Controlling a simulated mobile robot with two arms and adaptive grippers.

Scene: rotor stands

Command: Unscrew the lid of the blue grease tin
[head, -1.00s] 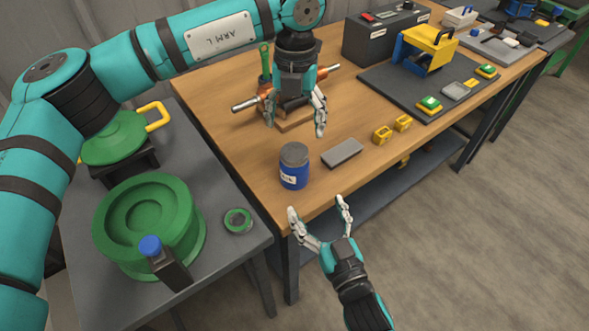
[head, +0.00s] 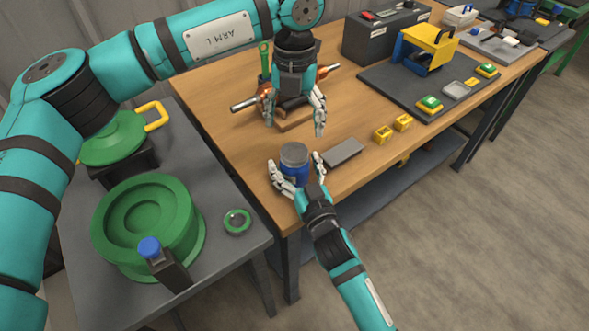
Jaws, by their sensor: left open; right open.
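The blue grease tin (head: 294,172) stands upright near the front left corner of the wooden workbench. Its grey lid (head: 294,154) is on top. My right gripper (head: 296,168) is open, with one finger on each side of the tin's blue body. I cannot tell whether the fingers touch it. They hide part of the tin's lower body. My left gripper (head: 295,128) is open and empty, pointing down above the bench, behind the tin.
A grey block (head: 343,152) lies right of the tin, with yellow blocks (head: 383,134) beyond. An orange and steel part (head: 265,95) sits behind my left gripper. A grey table (head: 225,265) at left holds a large green rotor (head: 150,225) and a small green ring (head: 237,222).

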